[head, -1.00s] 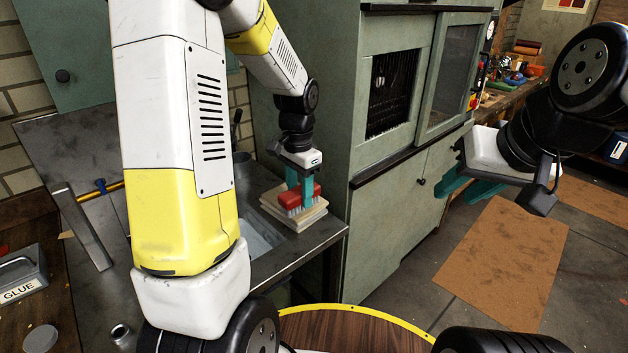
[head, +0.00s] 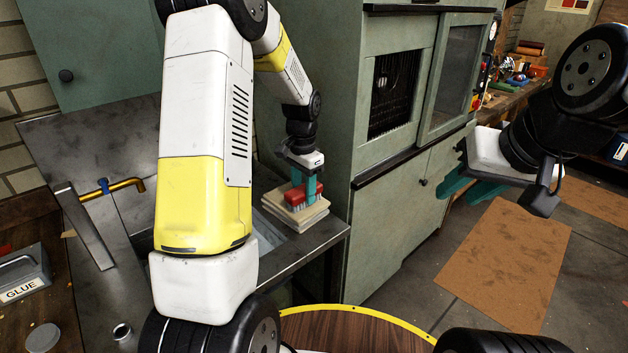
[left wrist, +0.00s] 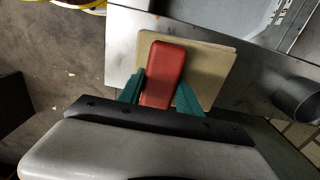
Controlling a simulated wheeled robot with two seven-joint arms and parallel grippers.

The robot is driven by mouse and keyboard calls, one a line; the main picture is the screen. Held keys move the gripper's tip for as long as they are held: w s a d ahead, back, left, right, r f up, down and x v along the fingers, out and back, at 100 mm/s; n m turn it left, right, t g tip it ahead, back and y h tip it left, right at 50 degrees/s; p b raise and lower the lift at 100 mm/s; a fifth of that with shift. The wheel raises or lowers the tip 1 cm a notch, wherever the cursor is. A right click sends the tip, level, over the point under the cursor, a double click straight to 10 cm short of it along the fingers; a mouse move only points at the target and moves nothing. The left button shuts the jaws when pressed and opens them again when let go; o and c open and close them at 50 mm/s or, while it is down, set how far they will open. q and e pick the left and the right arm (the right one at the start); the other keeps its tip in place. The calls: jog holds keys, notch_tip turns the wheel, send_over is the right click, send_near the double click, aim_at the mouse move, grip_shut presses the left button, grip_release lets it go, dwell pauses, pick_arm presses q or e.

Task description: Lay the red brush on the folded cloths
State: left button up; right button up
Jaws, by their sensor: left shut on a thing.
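The red brush (head: 297,196) has a red back and pale bristles pointing down. It is at the stack of folded cloths (head: 297,218), which are cream coloured and lie on the metal counter by the sink. My left gripper (head: 305,192) is shut on the brush from above, with a teal finger on each side. In the left wrist view the brush (left wrist: 163,74) lies between the fingers, over the cloths (left wrist: 212,70). I cannot tell for sure whether the bristles touch the top cloth. My right gripper (head: 467,188) is empty, with its teal fingers apart, away to the right.
The green cabinet (head: 400,215) stands just right of the counter. A brass tap (head: 125,186) and the sink are left of the cloths. A glue box (head: 22,275) sits at the far left.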

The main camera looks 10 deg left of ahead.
aim_at(304, 188)
pick_arm(q)
jog(key=shift+f, duration=0.15)
jog(key=o, duration=1.2)
notch_tip(304, 188, up, 12)
jog(key=shift+s+d+r+n+t+h, duration=0.35)
jog(key=shift+s+r+n+t, duration=1)
jog(key=shift+s, duration=2.7)
jog(key=shift+s+d+r+n+t+h, duration=0.4)
jog(key=shift+s+r+n+t, duration=0.95)
jog(key=shift+s, duration=2.7)
jog(key=shift+s+d+r+n+t+h, duration=0.4)
jog(key=shift+s+r+n, duration=0.4)
jog(key=shift+s+r, duration=2.25)
jog(key=shift+s+f, duration=1)
